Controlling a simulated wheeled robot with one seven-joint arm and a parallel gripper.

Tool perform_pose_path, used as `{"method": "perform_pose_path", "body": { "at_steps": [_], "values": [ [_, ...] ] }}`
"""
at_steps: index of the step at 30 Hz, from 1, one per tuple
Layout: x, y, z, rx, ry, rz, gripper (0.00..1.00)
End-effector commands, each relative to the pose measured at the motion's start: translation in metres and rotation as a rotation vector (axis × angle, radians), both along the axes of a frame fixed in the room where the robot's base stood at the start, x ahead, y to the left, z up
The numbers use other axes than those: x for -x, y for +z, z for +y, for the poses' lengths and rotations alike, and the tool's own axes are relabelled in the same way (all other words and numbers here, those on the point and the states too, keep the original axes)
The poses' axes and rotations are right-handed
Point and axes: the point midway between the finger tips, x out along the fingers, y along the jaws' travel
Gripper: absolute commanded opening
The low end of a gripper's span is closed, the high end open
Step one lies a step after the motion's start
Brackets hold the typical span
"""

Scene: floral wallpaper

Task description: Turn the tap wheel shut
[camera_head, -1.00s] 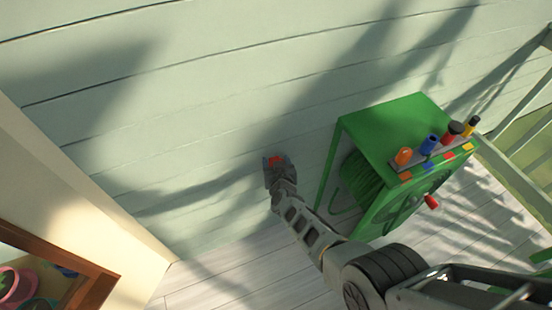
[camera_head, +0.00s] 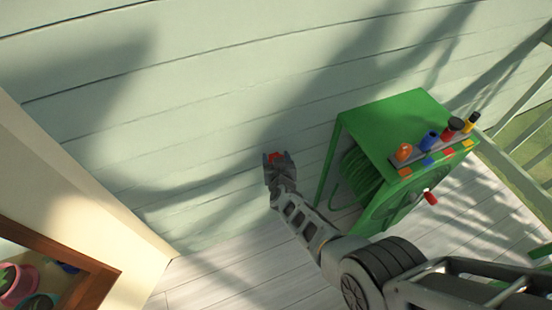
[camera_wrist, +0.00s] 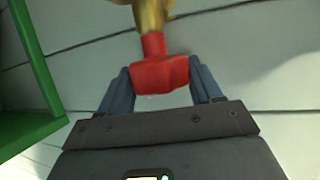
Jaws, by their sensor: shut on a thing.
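The red tap wheel (camera_wrist: 160,74) sits on a brass tap (camera_wrist: 152,16) by the pale plank wall in the wrist view. My gripper (camera_wrist: 162,82) has one blue-grey finger on each side of the wheel and is shut on it. In the head view the red wheel (camera_head: 275,156) shows as a small patch between the fingers of my gripper (camera_head: 277,160), at the wall. The brass tap is hidden there by my gripper.
A green hose reel box (camera_head: 395,118) stands right of my arm, with coloured nozzles (camera_head: 430,140) on a rack and a red crank handle (camera_head: 431,198). A wooden-framed box (camera_head: 85,285) is at lower left. A pale railing (camera_head: 515,165) is at far right.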

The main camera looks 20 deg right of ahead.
Motion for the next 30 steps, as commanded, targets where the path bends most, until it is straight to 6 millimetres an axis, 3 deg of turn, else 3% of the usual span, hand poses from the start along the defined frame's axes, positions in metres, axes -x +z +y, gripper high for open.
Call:
{"method": "perform_pose_path", "body": {
  "at_steps": [8,9,15,24,30],
  "values": [
    [-0.001,0.001,-0.002,0.001,-0.005,-0.004,0.34],
    [-0.001,0.002,-0.002,0.001,-0.005,-0.004,0.65],
    [-0.001,0.001,-0.001,0.001,-0.003,-0.003,0.84],
    [0.002,0.002,0.0,0.001,-0.001,-0.001,0.85],
    [0.018,0.012,0.005,0.001,0.0,0.0,0.85]
  ]
}}
